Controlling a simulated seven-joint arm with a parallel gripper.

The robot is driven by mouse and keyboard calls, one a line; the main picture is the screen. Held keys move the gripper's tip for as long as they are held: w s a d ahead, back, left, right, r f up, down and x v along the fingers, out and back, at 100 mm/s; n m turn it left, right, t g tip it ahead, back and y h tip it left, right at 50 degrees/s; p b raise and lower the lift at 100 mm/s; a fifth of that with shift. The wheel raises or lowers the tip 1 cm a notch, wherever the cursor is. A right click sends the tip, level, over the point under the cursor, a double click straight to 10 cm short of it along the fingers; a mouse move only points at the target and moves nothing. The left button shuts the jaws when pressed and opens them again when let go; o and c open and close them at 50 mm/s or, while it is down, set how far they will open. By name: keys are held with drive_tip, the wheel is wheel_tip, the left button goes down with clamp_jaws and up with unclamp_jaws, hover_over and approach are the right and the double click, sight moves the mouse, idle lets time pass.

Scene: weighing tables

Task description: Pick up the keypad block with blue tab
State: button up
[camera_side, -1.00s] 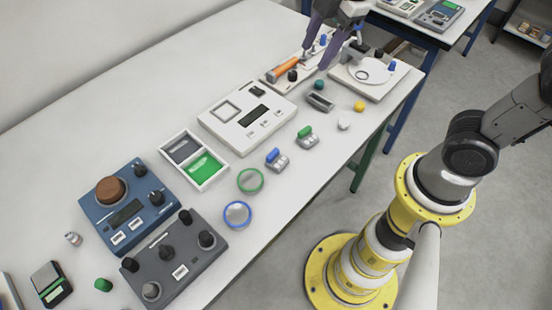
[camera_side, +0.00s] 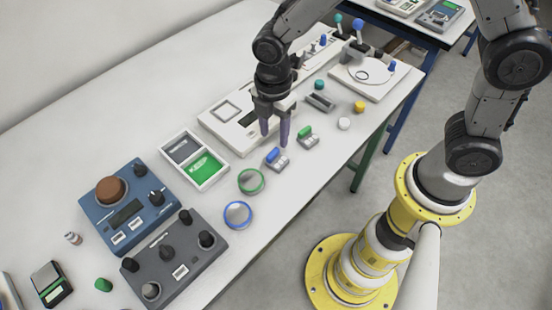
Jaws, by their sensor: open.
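The keypad block with the blue tab (camera_side: 277,160) lies on the white table (camera_side: 90,130), near its front edge. It is a small grey block with a blue piece on top at its back left. My gripper (camera_side: 274,140) is open and empty, pointing down, with its purple fingers apart. The fingertips show just above and behind the block in the picture. I cannot tell their exact height or whether they touch anything.
A similar block with a green tab (camera_side: 307,137) lies close by on the right. A white device (camera_side: 222,108) is partly hidden behind my gripper. A two-part tray (camera_side: 165,146), a green ring (camera_side: 251,181) and a blue ring (camera_side: 237,214) lie to the left.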

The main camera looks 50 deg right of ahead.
sight(274, 152)
drive_tip(key=shift+f, duration=3)
clamp_jaws()
